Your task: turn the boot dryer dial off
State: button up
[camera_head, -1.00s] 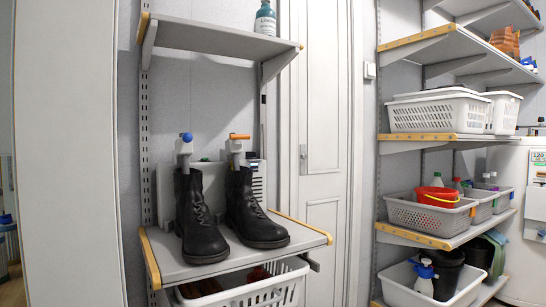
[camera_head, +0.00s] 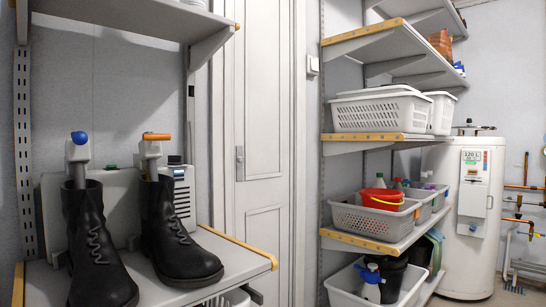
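The boot dryer (camera_head: 112,184) stands on the left shelf, its pale body partly hidden behind two black boots. The left boot (camera_head: 95,250) and the right boot (camera_head: 170,235) sit at its uprights. A round blue knob (camera_head: 80,138) tops the left upright and an orange bar-shaped handle (camera_head: 157,136) tops the right one. A white slatted unit (camera_head: 181,192) with a dark top stands behind the right boot. I cannot tell for sure which part is the dial, or its setting. My gripper is not in view.
The boots' shelf (camera_head: 232,251) has a yellow front edge, and another shelf (camera_head: 130,20) hangs above. A grey door (camera_head: 265,120) is behind. A white water heater (camera_head: 470,215) stands far right.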

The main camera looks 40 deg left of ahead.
aim_at(173, 159)
jog(key=z, duration=0.8)
jog(key=i, duration=0.3)
jog(key=u, duration=3.4)
